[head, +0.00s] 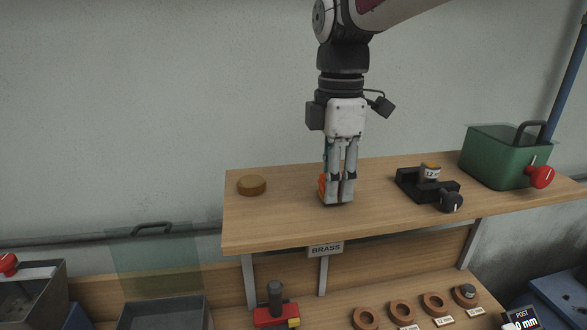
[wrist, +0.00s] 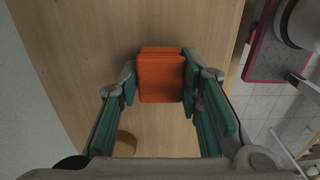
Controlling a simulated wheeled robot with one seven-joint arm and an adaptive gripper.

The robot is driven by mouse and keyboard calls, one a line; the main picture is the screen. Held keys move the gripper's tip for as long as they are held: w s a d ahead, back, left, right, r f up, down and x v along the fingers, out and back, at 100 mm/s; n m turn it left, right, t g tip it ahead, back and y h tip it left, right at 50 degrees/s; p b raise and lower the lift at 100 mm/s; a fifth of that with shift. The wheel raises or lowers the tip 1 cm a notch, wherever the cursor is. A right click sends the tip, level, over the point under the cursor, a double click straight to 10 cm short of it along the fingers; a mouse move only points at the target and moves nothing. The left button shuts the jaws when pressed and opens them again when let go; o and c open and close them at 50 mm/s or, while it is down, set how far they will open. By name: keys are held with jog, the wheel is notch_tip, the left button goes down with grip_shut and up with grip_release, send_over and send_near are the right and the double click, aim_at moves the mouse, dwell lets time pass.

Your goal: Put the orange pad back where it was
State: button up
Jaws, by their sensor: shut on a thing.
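The orange pad (wrist: 160,79) sits between the two fingers of my gripper (wrist: 158,88) in the wrist view, with a finger against each side. In the head view my gripper (head: 337,198) points straight down at the wooden shelf (head: 275,225), and the orange pad (head: 322,187) shows only as a sliver at its left; the fingers hide the rest. The fingertips are at or just above the shelf surface; I cannot tell whether the pad touches it.
A round brown disc (head: 251,185) lies on the shelf to the left. A black fixture (head: 413,186) holding a small labelled cylinder (head: 430,171) stands to the right, before a green box (head: 495,157) with a red knob (head: 541,177). Bare shelf lies around my gripper.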

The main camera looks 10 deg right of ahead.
jog(key=shift+f, duration=0.2)
jog(key=o, duration=1)
jog(key=shift+f, duration=0.1)
jog(key=shift+o, duration=0.2)
notch_tip(320, 180, up, 12)
jog(key=b, duration=0.1)
jog(key=s+d+f+m+t, duration=0.2)
jog(key=s+f+m+t, duration=0.1)
jog(key=s+f+m, duration=0.4)
jog(key=s+d+f+m+t, duration=0.2)
jog(key=s+f+m, duration=0.5)
jog(key=m, duration=0.4)
jog(key=shift+s+d+f+t, duration=0.35)
jog(key=shift+s+d+t, duration=0.05)
jog(key=shift+s, duration=0.2)
